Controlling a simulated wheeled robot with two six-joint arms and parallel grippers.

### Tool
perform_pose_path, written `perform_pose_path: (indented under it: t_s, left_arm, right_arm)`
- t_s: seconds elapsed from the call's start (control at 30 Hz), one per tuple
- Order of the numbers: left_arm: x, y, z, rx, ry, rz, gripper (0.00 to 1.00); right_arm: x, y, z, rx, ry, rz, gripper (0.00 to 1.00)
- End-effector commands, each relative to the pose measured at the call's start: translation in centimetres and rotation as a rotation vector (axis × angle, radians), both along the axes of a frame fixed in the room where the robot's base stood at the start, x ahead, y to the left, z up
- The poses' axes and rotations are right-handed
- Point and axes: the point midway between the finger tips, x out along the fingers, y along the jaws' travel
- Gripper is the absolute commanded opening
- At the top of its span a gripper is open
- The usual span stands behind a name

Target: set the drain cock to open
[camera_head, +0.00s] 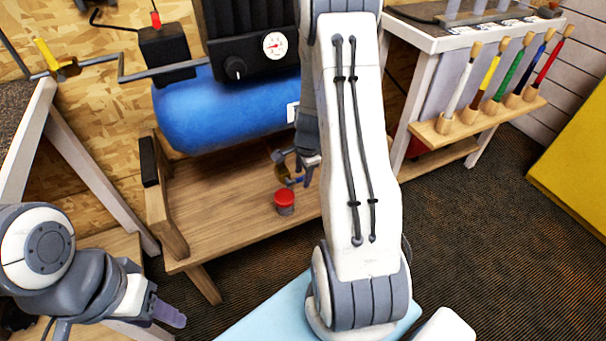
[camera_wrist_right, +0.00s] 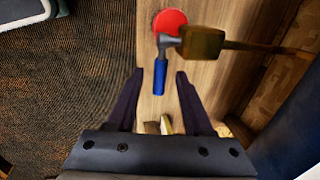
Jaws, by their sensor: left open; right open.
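The drain cock shows in the right wrist view as a brass body (camera_wrist_right: 203,44) on a thin pipe, with a lever whose grip is blue (camera_wrist_right: 160,78). The lever lies roughly square to the pipe in that picture. In the head view the blue lever (camera_head: 293,182) shows below the blue tank, partly hidden by my right arm. My right gripper (camera_wrist_right: 160,90) is open, its two dark fingers on either side of the lever's end; I cannot tell whether they touch it. My left gripper (camera_head: 168,312) is open and empty at the lower left, away from the cock.
A red-topped cup (camera_head: 285,202) stands on the wooden stand (camera_head: 220,228) close under the cock. The blue tank (camera_head: 215,108) is above. A yellow-handled valve (camera_head: 58,62) sits on the pipe at left. A brush rack (camera_head: 480,120) stands at right.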

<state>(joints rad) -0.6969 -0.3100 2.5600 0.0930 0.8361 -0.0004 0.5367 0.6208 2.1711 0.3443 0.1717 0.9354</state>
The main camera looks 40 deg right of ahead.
Motion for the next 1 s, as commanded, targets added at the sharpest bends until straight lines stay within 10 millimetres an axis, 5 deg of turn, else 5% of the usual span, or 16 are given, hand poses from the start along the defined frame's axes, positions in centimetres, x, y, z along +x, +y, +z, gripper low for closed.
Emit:
perform_pose_path:
  t_s: [0.03,0.17,1.0]
  left_arm:
    - [0.0,0.0,0.01,0.0,0.0,0.0,0.5]
    - [0.0,0.0,0.01,0.0,0.0,0.0,0.5]
    - [0.0,0.0,0.01,0.0,0.0,0.0,0.5]
  right_arm:
    - [0.0,0.0,0.02,0.0,0.0,0.0,0.51]
    - [0.0,0.01,0.03,0.0,0.0,0.0,0.01]
    - [-0.03,0.02,0.05,0.0,0.0,0.0,0.0]
